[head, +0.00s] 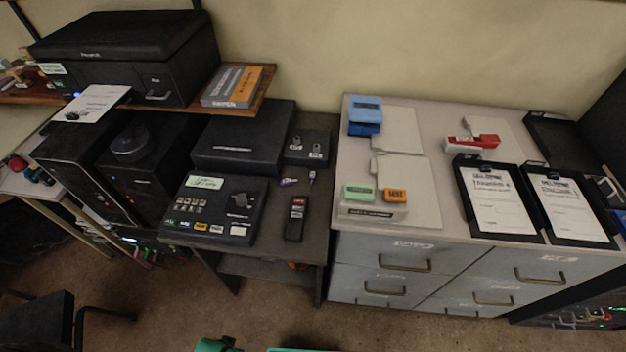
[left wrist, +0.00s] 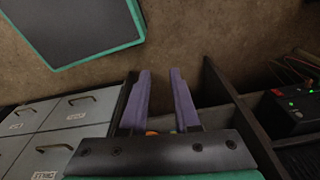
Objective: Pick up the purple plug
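A small purple plug (head: 289,182) with a pale part lies on the dark desk, below the black box with two round sockets (head: 307,148). It is too small to make out in detail. A second small plug-like piece (head: 312,176) lies just right of it. My left gripper (left wrist: 160,72) shows in the left wrist view, with two purple fingers apart and nothing held between their tips. The plug is not seen in that view. In the head view only teal bits of my own body show at the bottom edge, and my right gripper is not in view.
The grey cabinet (head: 415,251) stands right, with stationery and clipboards on top. Open floor lies in front.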

